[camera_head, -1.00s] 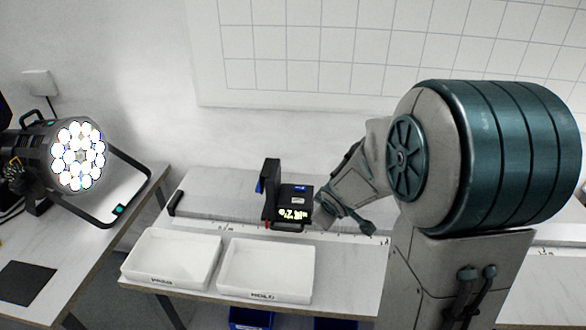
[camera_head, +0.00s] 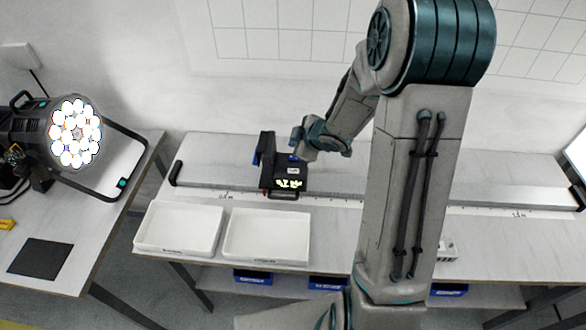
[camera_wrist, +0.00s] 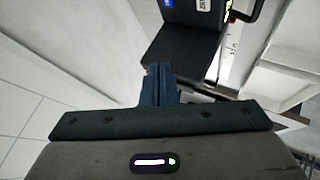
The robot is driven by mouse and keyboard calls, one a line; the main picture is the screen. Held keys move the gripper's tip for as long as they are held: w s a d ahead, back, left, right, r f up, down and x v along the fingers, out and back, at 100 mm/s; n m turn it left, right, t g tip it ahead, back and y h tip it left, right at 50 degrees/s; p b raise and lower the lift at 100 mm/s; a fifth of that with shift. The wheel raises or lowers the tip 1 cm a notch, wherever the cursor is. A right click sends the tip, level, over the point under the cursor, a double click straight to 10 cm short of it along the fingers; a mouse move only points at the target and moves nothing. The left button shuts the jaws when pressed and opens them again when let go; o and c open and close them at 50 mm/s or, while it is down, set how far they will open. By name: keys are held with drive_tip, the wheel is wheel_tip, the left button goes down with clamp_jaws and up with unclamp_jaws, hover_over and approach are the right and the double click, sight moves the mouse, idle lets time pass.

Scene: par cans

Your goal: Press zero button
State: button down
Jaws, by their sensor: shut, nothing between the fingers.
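A black measuring device (camera_head: 267,176) with a lit yellow-green display (camera_head: 289,184) sits on a long rail. A small blue button (camera_head: 293,157) shows on its top. In the wrist view the black device (camera_wrist: 185,50) fills the upper middle. A white label reading "ZE…" (camera_wrist: 204,4) and a blue patch (camera_wrist: 168,3) are cut by the top edge. My gripper (camera_head: 296,139) is just above and behind the device in the head view. Its blue fingers (camera_wrist: 158,72) are shut and empty, over the device's near black part; I cannot tell whether they touch it.
Two white trays (camera_head: 180,203) stand at the table's front, left of my arm. The rail (camera_head: 400,190) with its scale runs along the table. A stage light (camera_head: 75,133) and a black mat (camera_head: 40,258) are on the left table. The wall is close behind.

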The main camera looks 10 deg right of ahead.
sight(296, 172)
drive_tip(key=shift+f, duration=0.1)
wheel_tip(296, 172, down, 9)
drive_tip(key=b, duration=0.8)
drive_tip(key=shift+r+b, duration=0.2)
drive_tip(key=shift+b, duration=0.1)
drive_tip(key=shift+f, duration=0.1)
idle(1.4)
drive_tip(key=shift+f+b, duration=0.3)
drive_tip(key=shift+f+b, duration=0.35)
idle(0.5)
idle(0.3)
drive_tip(key=shift+r+p, duration=0.8)
drive_tip(key=shift+p, duration=0.05)
